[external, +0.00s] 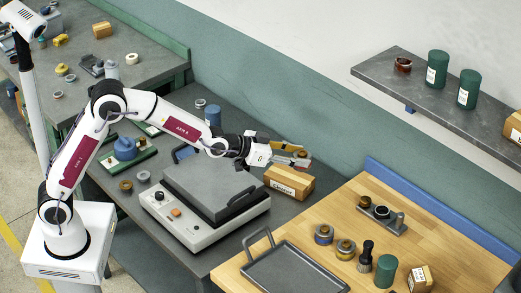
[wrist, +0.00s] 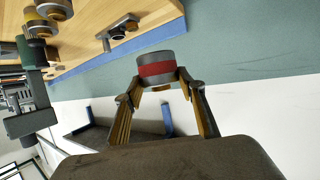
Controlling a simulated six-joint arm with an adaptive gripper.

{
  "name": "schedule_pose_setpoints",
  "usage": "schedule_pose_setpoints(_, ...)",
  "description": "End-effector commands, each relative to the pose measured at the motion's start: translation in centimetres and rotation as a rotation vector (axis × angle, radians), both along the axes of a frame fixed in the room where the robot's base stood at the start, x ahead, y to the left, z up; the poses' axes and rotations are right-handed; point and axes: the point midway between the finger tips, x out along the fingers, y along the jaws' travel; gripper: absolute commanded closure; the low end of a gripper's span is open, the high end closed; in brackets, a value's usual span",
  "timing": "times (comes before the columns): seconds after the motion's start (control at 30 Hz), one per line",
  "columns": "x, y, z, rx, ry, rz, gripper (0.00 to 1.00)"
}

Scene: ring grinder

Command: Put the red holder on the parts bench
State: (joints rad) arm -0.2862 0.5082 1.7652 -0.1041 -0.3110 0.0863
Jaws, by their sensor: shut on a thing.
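My gripper (wrist: 161,80) is shut on the red holder (wrist: 156,67), a short grey cylinder with a red band, gripped between both fingertips. In the external view my gripper (external: 293,153) is held out to the right, in the air near the cardboard box on the dark bench. The holder (external: 302,154) is small and partly covered by the fingers there. The wooden bench (external: 330,222) with a blue back edge, which looks like the parts bench, is at the lower right. It also shows at the top of the wrist view (wrist: 100,14), apart from the holder.
The wooden bench carries a grey tray (external: 292,272), several ringed holders, a brush (external: 366,256), a green canister (external: 385,271) and a small fixture (external: 383,213). Bare wood lies between them. A cardboard box (external: 289,182) and a grey-lidded machine (external: 207,185) are near my arm. A wall shelf (external: 415,100) is at upper right.

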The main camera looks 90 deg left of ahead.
Motion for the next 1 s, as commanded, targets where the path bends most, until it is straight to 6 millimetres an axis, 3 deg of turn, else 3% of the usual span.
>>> schedule_pose_setpoints(0.2,0.9,-5.0,-0.4,0.0,-0.005,-0.034,1.0)
schedule_pose_setpoints(0.47,1.3,-9.1,-1.0,0.001,-0.005,-0.064,1.0)
schedule_pose_setpoints(0.73,1.3,-8.7,-4.8,0.002,-0.003,-0.06,1.0)
schedule_pose_setpoints(1.0,1.3,-8.7,-5.9,0.002,-0.006,-0.06,1.0)
